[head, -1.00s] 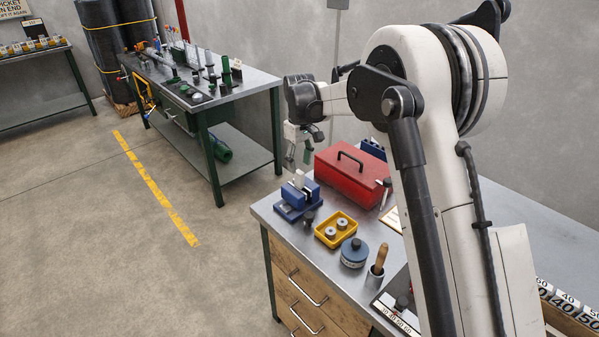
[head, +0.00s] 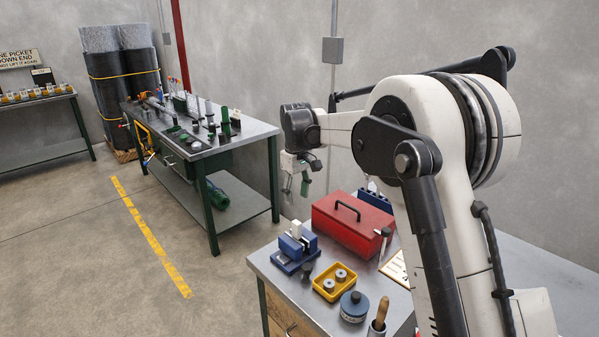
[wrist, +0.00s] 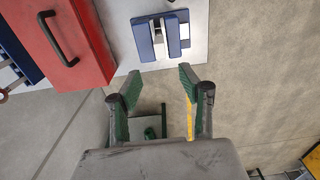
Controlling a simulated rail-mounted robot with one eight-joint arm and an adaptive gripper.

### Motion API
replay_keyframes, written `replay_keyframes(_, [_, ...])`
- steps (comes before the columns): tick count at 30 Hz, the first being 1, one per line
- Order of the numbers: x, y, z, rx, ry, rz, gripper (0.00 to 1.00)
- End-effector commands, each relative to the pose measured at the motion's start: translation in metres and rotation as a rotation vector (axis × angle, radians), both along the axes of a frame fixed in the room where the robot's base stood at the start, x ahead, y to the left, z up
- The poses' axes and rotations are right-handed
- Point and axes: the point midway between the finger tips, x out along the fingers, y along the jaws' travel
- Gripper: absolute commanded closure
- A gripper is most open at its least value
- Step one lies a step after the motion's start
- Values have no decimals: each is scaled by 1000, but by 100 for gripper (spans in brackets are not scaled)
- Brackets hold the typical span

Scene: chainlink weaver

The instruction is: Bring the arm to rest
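My gripper (head: 303,180) hangs at the end of my raised arm in the head view, above and behind the left end of the near workbench (head: 268,262). In the wrist view my gripper (wrist: 160,80) shows its two green-padded fingers spread apart, with nothing between them. A blue vise (wrist: 162,35) lies ahead of the fingertips in the wrist view, apart from them. The vise (head: 296,248) also shows in the head view, standing on the bench. My arm hides part of the bench.
A red toolbox (head: 352,222), a yellow tray (head: 335,282) with grey parts and a blue round container (head: 354,306) stand on the near bench. A green-legged bench (head: 240,133) with tools stands behind to the left. The floor by the yellow line (head: 150,238) is clear.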

Motion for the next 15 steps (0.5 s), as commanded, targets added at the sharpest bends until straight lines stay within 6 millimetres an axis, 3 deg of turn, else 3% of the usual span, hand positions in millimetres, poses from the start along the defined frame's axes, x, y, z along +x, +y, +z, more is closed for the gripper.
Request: replay_keyframes(15, [0, 0, -79, 0, 0, 0, 61])
